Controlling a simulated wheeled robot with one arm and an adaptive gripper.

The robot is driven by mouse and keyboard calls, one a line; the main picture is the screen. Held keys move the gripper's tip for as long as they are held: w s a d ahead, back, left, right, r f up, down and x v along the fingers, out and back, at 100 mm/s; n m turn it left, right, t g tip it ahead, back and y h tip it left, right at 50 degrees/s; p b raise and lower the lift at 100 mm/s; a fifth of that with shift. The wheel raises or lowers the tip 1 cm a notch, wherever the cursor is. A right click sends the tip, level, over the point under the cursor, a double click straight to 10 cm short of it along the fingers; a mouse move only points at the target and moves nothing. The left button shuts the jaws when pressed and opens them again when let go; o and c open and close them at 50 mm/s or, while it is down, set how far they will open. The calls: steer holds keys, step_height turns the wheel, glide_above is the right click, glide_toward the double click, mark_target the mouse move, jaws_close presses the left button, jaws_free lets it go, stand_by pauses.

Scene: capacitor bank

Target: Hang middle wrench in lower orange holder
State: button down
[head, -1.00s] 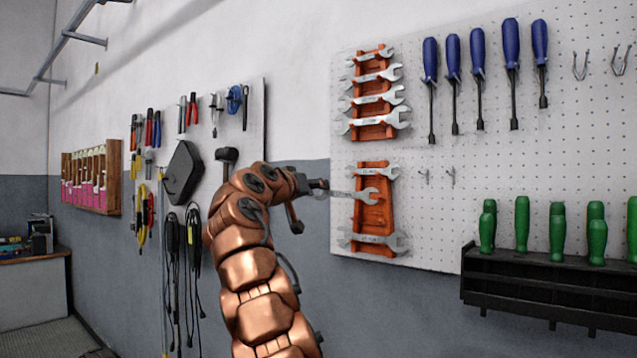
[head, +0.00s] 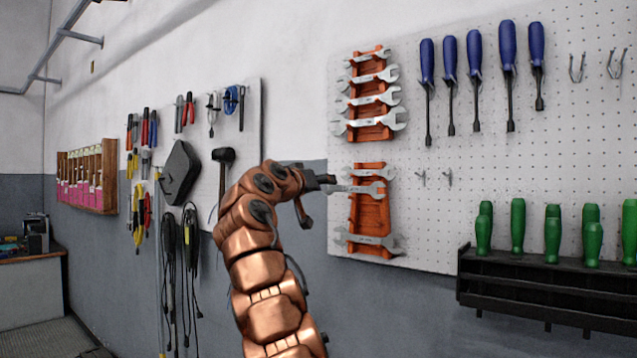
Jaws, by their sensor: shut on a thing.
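The lower orange holder (head: 371,213) hangs on the white pegboard right of my arm. My gripper (head: 329,183) is at the holder's upper left, shut on the left end of a silver wrench (head: 362,189). That wrench lies roughly level across the upper part of the holder, its open jaw pointing right. Another wrench (head: 376,173) sits just above it at the holder's top, and a larger wrench (head: 368,240) hangs at its bottom. Whether the held wrench touches the holder or the top wrench cannot be told.
An upper orange holder (head: 369,120) with several wrenches is above. Blue screwdrivers (head: 473,52) hang right of it. A black rack (head: 520,280) with green-handled tools is at lower right. A hammer (head: 223,158) and other tools hang on the board at left.

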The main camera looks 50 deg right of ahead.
steer(key=shift+w+d+f+p, duration=0.1)
steer(key=shift+d+f+p, duration=0.2)
steer(key=shift+d, duration=0.9)
steer(key=shift+d+f+p, duration=0.3)
steer(key=shift+d+p, duration=0.05)
steer(key=shift+d, duration=0.8)
steer(key=shift+w+d+f+p, duration=0.1)
steer(key=shift+d+f+p, duration=0.2)
steer(key=shift+d, duration=0.9)
steer(key=shift+s+d+f, duration=0.1)
steer(key=c, duration=0.6)
jaws_free()
steer(key=shift+o, duration=0.2)
